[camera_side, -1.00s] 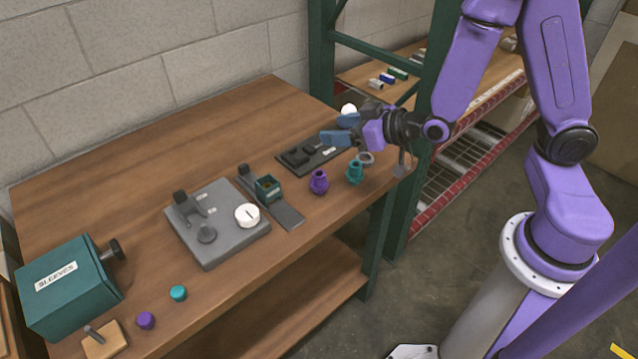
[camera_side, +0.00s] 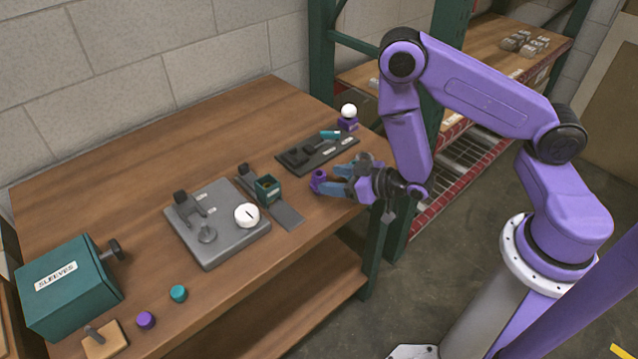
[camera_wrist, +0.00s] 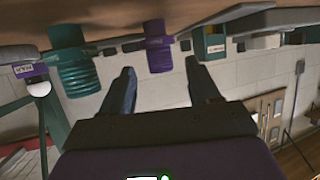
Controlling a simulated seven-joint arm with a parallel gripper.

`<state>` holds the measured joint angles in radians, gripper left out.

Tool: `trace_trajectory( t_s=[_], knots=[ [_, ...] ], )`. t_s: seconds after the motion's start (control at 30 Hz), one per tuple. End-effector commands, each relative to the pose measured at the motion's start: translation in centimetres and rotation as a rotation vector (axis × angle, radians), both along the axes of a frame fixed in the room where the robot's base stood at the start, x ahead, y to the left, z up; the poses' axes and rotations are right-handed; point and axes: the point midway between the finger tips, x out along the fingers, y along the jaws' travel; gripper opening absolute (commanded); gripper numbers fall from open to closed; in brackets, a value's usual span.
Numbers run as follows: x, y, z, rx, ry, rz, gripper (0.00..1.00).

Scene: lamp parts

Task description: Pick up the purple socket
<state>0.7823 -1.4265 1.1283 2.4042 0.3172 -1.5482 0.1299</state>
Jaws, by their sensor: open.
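The purple socket (camera_side: 319,181) stands upright on the wooden table, right of the grey strip with the green box. My gripper (camera_side: 334,181) is level beside it, with its blue fingers pointing left at the socket. In the wrist view, which looks upside down, the purple socket (camera_wrist: 158,48) shows ahead, between the two open fingertips (camera_wrist: 159,68). I cannot tell how far it is inside the jaws.
A black tray (camera_side: 318,158) with a teal piece (camera_side: 330,135) lies behind my gripper. A white ball on a purple base (camera_side: 348,118) stands at the back. A grey fixture (camera_side: 225,240) and green SLEEVES box (camera_side: 68,287) are left. Purple (camera_side: 145,320) and teal (camera_side: 178,293) caps lie in front.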

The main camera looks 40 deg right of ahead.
Motion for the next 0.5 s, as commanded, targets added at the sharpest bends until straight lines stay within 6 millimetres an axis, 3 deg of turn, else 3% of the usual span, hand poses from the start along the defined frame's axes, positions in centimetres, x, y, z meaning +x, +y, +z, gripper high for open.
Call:
trace_trajectory(
  t_s=[0.5],
  knots=[
    [5.2,1.6,-2.1,0.001,-0.002,-0.001,0.61]
  ],
)
